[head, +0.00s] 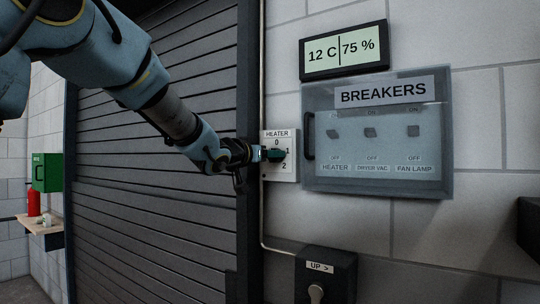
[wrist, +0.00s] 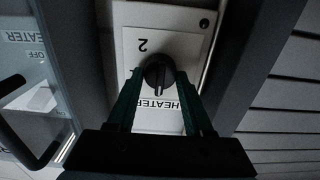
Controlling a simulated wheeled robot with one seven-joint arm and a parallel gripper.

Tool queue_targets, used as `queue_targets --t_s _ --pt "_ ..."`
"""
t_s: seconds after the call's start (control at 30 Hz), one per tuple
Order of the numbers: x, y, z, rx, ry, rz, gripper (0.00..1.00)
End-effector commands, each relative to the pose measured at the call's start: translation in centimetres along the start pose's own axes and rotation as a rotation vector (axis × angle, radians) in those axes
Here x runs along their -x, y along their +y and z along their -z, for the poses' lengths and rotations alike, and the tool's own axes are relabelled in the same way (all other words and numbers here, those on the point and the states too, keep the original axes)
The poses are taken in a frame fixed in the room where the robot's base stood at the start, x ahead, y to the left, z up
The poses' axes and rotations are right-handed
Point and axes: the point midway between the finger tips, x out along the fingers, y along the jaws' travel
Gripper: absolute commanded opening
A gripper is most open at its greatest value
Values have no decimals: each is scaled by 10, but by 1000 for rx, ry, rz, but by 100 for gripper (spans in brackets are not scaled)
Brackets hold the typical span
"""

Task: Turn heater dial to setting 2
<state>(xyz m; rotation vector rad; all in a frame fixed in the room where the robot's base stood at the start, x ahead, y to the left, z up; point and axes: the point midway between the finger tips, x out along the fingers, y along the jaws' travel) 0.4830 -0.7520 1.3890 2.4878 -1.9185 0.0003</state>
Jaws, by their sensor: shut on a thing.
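The heater dial (wrist: 158,75) is a dark round knob on a white plate (head: 290,172) marked HEATER, 0, 1 and 2. My gripper (head: 270,155) is at the plate, and its green fingers cover most of the dial in the head view. In the wrist view, where the plate appears upside down, my gripper (wrist: 159,78) has one finger on each side of the dial and is shut on it. A pale mark on the knob appears to point toward the HEATER lettering, the side of the 0. The 2 is visible; the 0 and 1 are hidden there.
A breaker box (head: 377,185) with a clear cover and handle is close right of the plate. A display (head: 344,50) reading 12 C and 75 % hangs above it. A dark UP box (head: 327,275) with a lever is below. A slatted shutter (head: 150,190) is left.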

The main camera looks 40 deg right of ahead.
Motion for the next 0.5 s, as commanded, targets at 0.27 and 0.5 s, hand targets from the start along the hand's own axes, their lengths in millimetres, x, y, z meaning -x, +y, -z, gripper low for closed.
queue_targets --t_s 0.27,0.5 --pt "0 0 0 0 0 0 12" --pt "0 0 0 -2 0 0 0"
